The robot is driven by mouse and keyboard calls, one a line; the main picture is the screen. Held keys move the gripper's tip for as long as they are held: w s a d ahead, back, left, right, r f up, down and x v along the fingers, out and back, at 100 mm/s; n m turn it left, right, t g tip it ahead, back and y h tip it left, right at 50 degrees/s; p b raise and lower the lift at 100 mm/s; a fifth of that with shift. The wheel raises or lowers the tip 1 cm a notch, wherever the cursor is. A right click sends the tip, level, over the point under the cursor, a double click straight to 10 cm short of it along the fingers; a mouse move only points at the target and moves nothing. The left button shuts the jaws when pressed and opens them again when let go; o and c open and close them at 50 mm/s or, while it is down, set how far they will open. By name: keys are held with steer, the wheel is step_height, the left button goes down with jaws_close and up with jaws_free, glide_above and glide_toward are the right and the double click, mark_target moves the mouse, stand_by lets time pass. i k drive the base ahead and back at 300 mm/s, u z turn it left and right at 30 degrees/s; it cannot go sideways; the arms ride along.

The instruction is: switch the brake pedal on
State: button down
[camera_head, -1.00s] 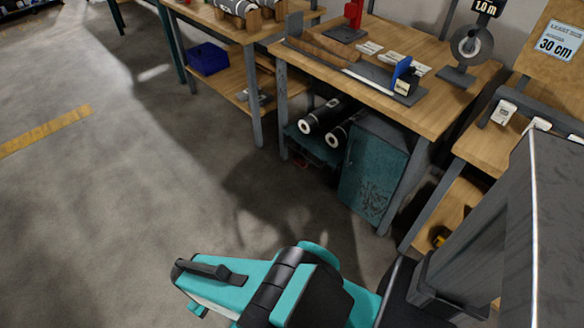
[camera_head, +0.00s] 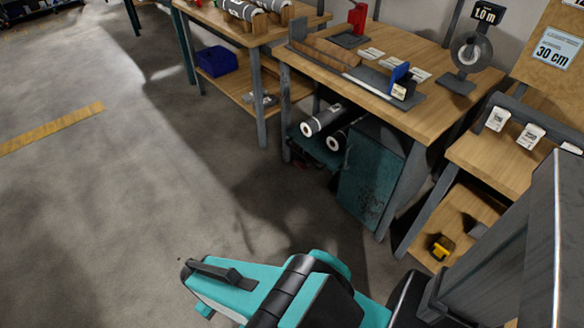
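No brake pedal can be made out in the head view. The teal and black links of my arm (camera_head: 275,290) fill the bottom middle. No gripper fingers can be made out, so whether my gripper is open or shut does not show. My grey column covers the lower right corner and hides part of the floor there.
A wooden workbench (camera_head: 440,113) stands at the upper right, with grey rolls (camera_head: 322,120) and a teal cabinet (camera_head: 370,175) beneath it. Another bench holds a blue bin (camera_head: 216,61). A right-hand shelf bears a yellow object (camera_head: 441,247). Open grey floor lies left.

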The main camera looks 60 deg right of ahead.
mark_target(301, 164)
steer(key=z, duration=0.1)
steer(key=i, duration=0.95)
steer(key=u, duration=0.05)
